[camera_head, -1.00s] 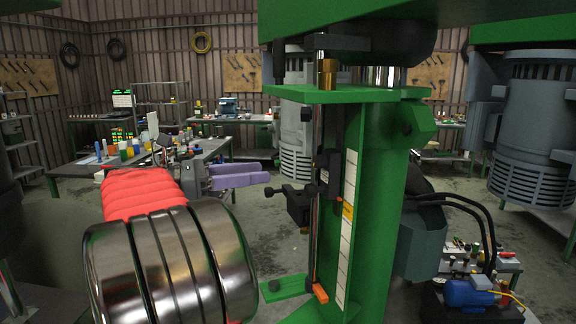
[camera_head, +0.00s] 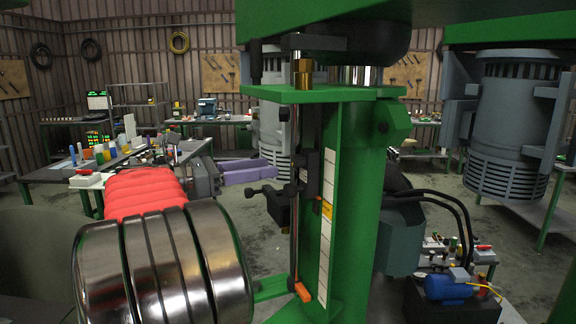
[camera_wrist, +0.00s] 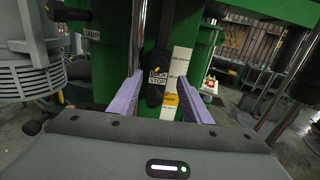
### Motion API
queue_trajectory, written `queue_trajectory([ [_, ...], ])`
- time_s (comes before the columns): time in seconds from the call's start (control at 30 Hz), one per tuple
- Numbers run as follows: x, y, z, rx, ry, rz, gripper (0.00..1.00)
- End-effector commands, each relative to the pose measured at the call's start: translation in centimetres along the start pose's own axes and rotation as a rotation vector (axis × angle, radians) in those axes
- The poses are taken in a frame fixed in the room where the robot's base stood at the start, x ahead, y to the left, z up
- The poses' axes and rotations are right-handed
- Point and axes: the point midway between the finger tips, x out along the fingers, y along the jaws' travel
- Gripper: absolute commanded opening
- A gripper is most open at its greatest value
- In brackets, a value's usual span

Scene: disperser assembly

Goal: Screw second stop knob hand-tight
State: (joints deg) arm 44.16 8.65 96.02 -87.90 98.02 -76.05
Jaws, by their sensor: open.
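My gripper (camera_head: 262,168) has two purple fingers, open with nothing between them, level with the stop rod at the green column. In the wrist view the fingers (camera_wrist: 159,98) stand apart on either side of a black stop block (camera_wrist: 158,72) with a label ending in "STOP". In the head view the black stop parts (camera_head: 311,172) sit on the rod (camera_head: 296,230) beside the white scale. A black clamp block (camera_head: 279,207) with a small black knob (camera_head: 250,193) projects left, just below the fingers. I cannot tell which knob is the second stop knob.
The green column (camera_head: 350,200) stands right behind the rod, with a green plate (camera_head: 320,96) above and an orange pointer (camera_head: 302,292) low down. A grey motor (camera_head: 510,125) hangs at right. A cluttered bench (camera_head: 60,172) stands at left; open floor lies between.

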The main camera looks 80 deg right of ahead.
Motion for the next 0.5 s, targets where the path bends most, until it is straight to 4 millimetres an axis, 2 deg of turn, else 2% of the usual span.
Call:
queue_trajectory([
  [0.3, 5.0, -0.1, 0.0, 0.0, 0.001, -0.003, 0.44],
  [0.5, 6.9, -0.1, 0.0, 0.0, 0.0, -0.001, 0.44],
])
